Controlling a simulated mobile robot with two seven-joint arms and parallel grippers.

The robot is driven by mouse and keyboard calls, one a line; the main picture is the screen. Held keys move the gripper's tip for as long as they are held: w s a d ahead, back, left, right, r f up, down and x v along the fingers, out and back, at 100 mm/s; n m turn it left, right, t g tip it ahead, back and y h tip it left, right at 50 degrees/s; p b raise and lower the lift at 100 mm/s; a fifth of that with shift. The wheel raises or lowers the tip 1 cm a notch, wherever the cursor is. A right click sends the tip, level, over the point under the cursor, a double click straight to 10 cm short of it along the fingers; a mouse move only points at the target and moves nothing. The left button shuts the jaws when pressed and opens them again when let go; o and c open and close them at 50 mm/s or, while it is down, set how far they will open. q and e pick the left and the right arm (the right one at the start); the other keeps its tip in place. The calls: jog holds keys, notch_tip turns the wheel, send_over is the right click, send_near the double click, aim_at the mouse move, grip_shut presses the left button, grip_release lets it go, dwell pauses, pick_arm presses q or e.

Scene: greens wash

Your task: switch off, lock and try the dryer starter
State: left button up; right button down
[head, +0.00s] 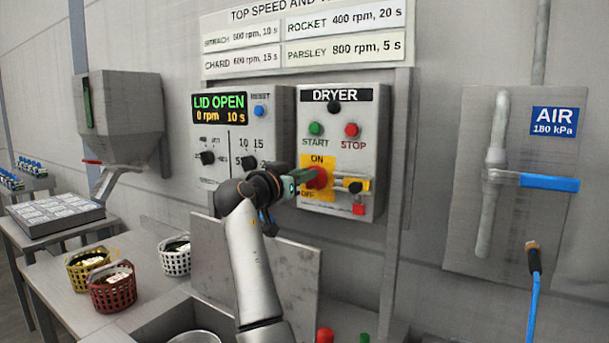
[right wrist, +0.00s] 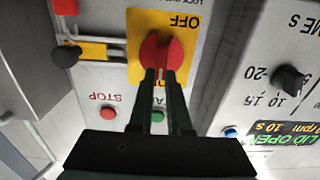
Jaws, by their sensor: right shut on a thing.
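The grey dryer starter box (head: 385,130) hangs on the wall, with a green START button (head: 316,128) and a red STOP button (head: 352,130). Below them is a yellow ON/OFF plate (head: 311,160) with a red rotary handle (head: 319,177). My right gripper (head: 300,181) comes from the left and is shut on the red handle. In the right wrist view, upside down, its fingers (right wrist: 163,75) close on the handle (right wrist: 153,48); its exact angle is hard to tell. A black round piece (head: 354,186) and a red piece (head: 359,209) sit right of the plate. My left gripper is not in view.
A control box (head: 283,100) left of the starter reads LID OPEN, 0 rpm, 10 s. An air valve with a blue lever (head: 549,183) is on the right wall. Baskets (head: 113,290) stand on the bench at left. A grey panel (head: 292,270) stands below the boxes.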

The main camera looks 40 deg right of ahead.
dwell(0.4)
jog(key=shift+w+a+f+n+p, duration=0.1)
jog(key=shift+w+f+n+p, duration=0.2)
jog(key=shift+n+p, duration=2.1)
jog(key=shift+w+a+f+n+p, duration=0.2)
jog(key=shift+n+p, duration=0.85)
jog(key=shift+n, duration=2.55)
jog(key=shift+w+d+f+n+p, duration=0.1)
jog(key=shift+w+f+n+p, duration=0.3)
jog(key=shift+n+p, duration=2)
jog(key=shift+a+n+b, duration=0.1)
jog(key=shift+n+b, duration=0.55)
jog(key=shift+n, duration=0.05)
jog(key=c, duration=0.9)
grip_release()
jog(key=shift+o, duration=0.2)
